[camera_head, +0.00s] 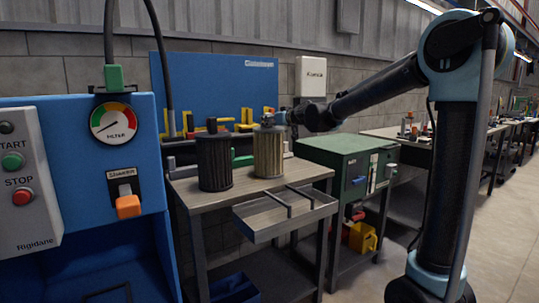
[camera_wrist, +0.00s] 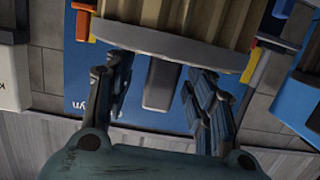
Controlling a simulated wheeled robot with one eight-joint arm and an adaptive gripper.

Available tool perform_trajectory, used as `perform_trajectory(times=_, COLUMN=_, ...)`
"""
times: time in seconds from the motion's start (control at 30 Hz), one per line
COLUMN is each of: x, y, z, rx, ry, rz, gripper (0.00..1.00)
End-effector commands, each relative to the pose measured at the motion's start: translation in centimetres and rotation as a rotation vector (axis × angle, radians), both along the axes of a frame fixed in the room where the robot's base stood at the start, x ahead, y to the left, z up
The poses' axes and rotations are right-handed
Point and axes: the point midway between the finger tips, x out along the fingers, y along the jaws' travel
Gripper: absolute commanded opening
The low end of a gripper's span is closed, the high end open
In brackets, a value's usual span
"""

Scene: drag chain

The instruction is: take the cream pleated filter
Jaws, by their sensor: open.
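The cream pleated filter (camera_head: 267,155) stands upright on the workbench, right of a dark pleated filter (camera_head: 214,162). In the wrist view, which looks upside down, the cream filter's pleats (camera_wrist: 185,16) and grey end rim (camera_wrist: 175,46) fill the top middle. A grey block-like knob (camera_wrist: 161,85) juts from that rim. My gripper (camera_wrist: 162,88) is open, with one finger on each side of the knob and gaps showing on both sides. In the head view my gripper (camera_head: 280,118) is at the top of the cream filter, coming from the right; its fingers are hard to make out there.
The wooden-topped workbench (camera_head: 235,194) has a pulled-out tray (camera_head: 285,212) in front. A blue machine (camera_head: 75,130) with a gauge stands at left. A green cabinet (camera_head: 345,147) stands right of the bench. A blue board (camera_head: 222,85) and yellow racks are behind the filters.

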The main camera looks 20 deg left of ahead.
Motion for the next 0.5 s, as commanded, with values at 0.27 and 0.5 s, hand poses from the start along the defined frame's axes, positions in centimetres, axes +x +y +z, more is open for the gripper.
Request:
perform_trajectory(times=0.27, x=0.99, y=1.25, z=-0.32, rx=0.000, ry=0.000, rz=0.001, gripper=0.50)
perform_trajectory(times=0.5, x=1.00, y=1.25, z=-0.32, rx=0.000, ry=0.000, rz=0.001, gripper=0.41)
